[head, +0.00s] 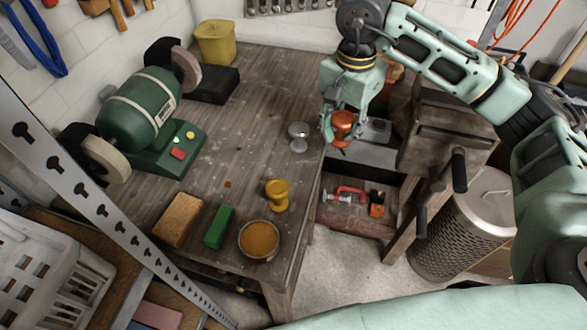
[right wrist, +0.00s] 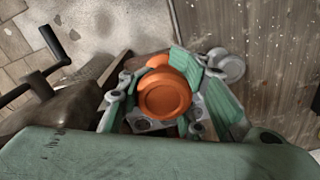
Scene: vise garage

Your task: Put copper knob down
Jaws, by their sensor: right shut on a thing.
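The copper knob (head: 343,121) is orange and shiny and is held in my right gripper (head: 342,132). In the right wrist view the knob (right wrist: 165,93) sits between the two green fingers of the right gripper (right wrist: 168,97), which are shut on it. In the head view the gripper and knob appear just right of the workbench's (head: 250,100) right edge, beside a silver knob (head: 299,136) that stands on the bench. How high the knob is held is hard to tell. My left gripper is not in view.
A yellow knob (head: 277,195), a bowl of orange-brown material (head: 259,240), a green block (head: 219,227) and a tan block (head: 178,220) are near the front. A green bench grinder (head: 140,110) stands left. A vise (head: 440,130) is right. The bench middle is clear.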

